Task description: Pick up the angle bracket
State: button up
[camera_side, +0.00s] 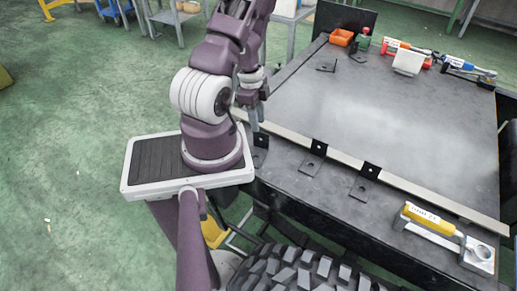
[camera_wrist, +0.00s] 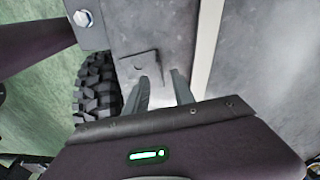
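A dark angle bracket (camera_side: 260,156) stands at the near left edge of the table, beside a long light strip. Two similar dark brackets (camera_side: 311,160) (camera_side: 364,183) stand along the same strip to its right. My gripper (camera_side: 255,128) points down close above the left bracket, partly overlapping it in the side view. In the wrist view the gripper (camera_wrist: 160,78) has its two fingers apart with a gap between them. A grey bracket plate (camera_wrist: 138,66) with a small hole lies just beyond the fingertips there, its lower part near the left finger. Whether they touch I cannot tell.
The light strip (camera_side: 400,184) runs along the table's near side. A yellow-handled tool (camera_side: 429,218) lies at the near right. The table's middle (camera_side: 390,115) is clear. A tyre (camera_wrist: 95,88) is below the edge.

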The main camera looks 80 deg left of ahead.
aim_at(261, 134)
jog(key=f, duration=0.4)
jog(key=w+d+f, duration=0.1)
jog(key=f, duration=0.1)
jog(key=shift+w+a, duration=0.1)
grip_shut()
